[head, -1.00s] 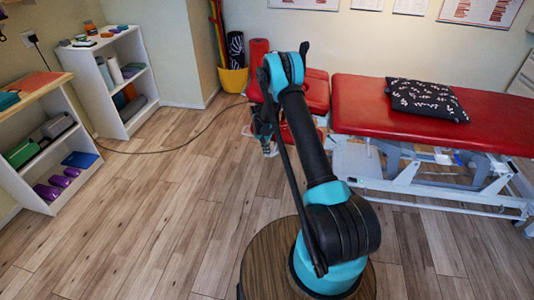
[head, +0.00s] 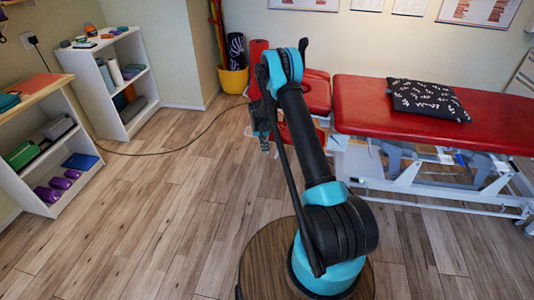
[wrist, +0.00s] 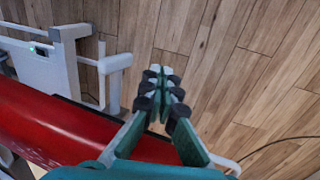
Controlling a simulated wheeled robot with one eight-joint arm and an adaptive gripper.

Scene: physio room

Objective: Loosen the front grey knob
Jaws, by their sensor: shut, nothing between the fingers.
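The red treatment table (head: 360,105) stands at the back right, with smaller red padded sections (head: 318,92) at its left end. My gripper (head: 265,147) hangs at that left end, partly behind my arm. In the wrist view my gripper (wrist: 163,80) is shut and empty, its fingertips over the floor. A red pad (wrist: 60,120) and the pale table frame (wrist: 50,72) lie to its left. A pale grey post with a rounded end (wrist: 115,65) sticks out just left of the fingertips, apart from them. I cannot tell whether it belongs to the front grey knob. No knob shows clearly in the head view.
A black patterned pillow (head: 428,98) lies on the table. White shelves (head: 125,90) stand at the left, and a yellow bucket (head: 233,79) at the back. A cable (head: 175,148) crosses the floor.

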